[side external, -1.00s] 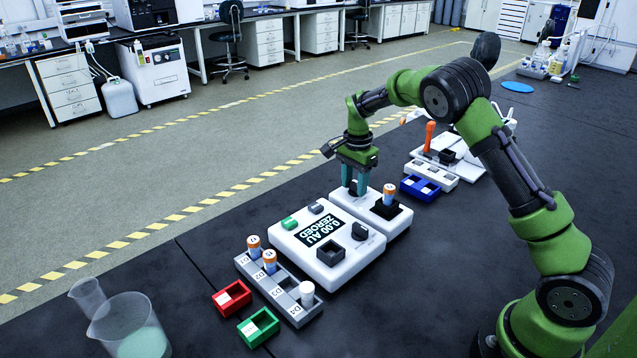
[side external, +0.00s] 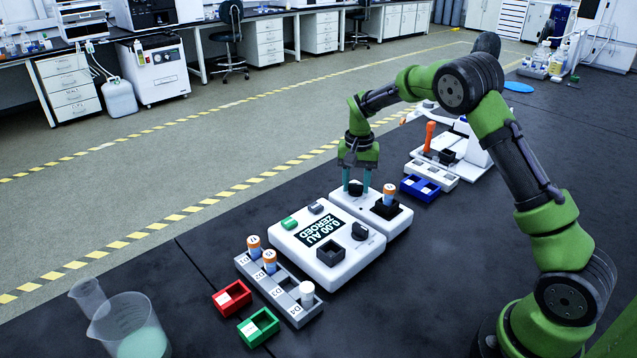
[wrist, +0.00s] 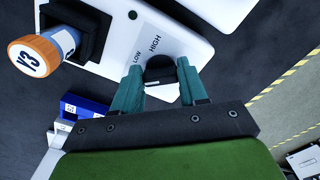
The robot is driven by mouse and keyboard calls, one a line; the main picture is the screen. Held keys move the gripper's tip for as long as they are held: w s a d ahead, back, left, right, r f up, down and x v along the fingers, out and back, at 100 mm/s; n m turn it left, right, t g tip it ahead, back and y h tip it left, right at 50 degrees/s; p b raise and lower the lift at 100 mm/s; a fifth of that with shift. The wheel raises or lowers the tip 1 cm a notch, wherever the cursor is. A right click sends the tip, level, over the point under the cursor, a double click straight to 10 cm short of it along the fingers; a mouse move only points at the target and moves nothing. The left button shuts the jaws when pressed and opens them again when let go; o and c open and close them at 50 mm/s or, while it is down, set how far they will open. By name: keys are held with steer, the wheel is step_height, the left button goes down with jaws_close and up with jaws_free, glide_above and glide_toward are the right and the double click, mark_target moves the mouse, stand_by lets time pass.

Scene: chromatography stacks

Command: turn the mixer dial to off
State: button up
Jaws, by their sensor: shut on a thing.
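The mixer (side external: 400,222) is a white box behind the larger white reader on the bench. Its black dial (side external: 355,188) sits at the mixer's far-left end. My gripper (side external: 357,186) points down over the dial and is shut on it, one finger on each side. In the wrist view the dial (wrist: 160,68) shows between the teal fingertips (wrist: 157,80). LOW and HIGH labels show beside it; an OFF label cannot be made out, and the fingers partly hide the dial.
The white reader (side external: 325,240) shows "0.00 AU ZEROED". A grey rack (side external: 280,290) with several vials, a red tray (side external: 232,298) and a green tray (side external: 258,327) stand in front. A blue tray (side external: 420,188) is right of the mixer. Open bench lies at right.

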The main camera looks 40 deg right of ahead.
mark_target(356, 185)
steer(key=shift+r+n, duration=0.1)
steer(key=shift+n, duration=1)
steer(key=o, duration=1.1)
steer(key=shift+c, duration=0.2)
step_height(356, 185, up, 17)
